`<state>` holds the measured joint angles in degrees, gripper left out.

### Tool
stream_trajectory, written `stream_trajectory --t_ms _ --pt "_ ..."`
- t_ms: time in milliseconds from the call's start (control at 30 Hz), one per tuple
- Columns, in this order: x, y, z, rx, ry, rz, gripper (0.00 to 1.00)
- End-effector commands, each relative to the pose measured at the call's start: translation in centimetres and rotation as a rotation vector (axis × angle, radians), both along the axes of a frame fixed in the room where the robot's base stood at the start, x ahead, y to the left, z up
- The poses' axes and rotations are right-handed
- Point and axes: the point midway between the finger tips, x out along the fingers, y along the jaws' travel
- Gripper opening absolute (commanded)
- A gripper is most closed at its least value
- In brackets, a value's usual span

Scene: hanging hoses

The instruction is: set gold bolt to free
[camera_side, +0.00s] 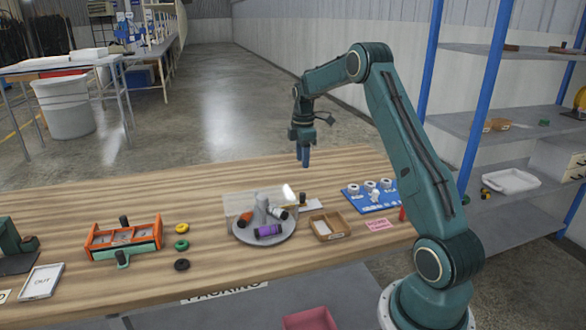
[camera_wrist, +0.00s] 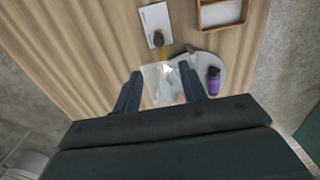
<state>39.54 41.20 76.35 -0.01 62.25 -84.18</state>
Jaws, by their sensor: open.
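The gold bolt (camera_wrist: 163,53) shows in the wrist view as a short gold rod with a dark knob (camera_wrist: 159,39), beside a white card (camera_wrist: 155,20). In the side view a dark knob (camera_side: 303,198) stands at the right edge of the clear cover, next to a white card (camera_side: 312,204). Any writing on the card is too small to read. My gripper (camera_side: 305,164) hangs above the table, pointing down, apart from the bolt. In the wrist view its two fingers (camera_wrist: 160,70) are spread with nothing held between them.
A clear cover (camera_side: 238,204) stands over part of a grey round plate (camera_side: 272,238) with coloured cylinders. A wooden tray (camera_side: 329,236), a blue board (camera_side: 357,206) with white rings and an orange frame (camera_side: 90,240) stand nearby. The table's back left is clear.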

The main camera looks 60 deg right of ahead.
Motion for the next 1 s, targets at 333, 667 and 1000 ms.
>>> stream_trajectory --t_ms 333,667,1000 --pt "-0.1 -0.4 -0.6 0.003 0.003 0.007 0.42" --pt "-0.1 -0.3 -3.1 0.004 0.005 0.006 0.42" --pt "-0.1 -0.3 -8.2 0.004 0.006 0.006 0.42"
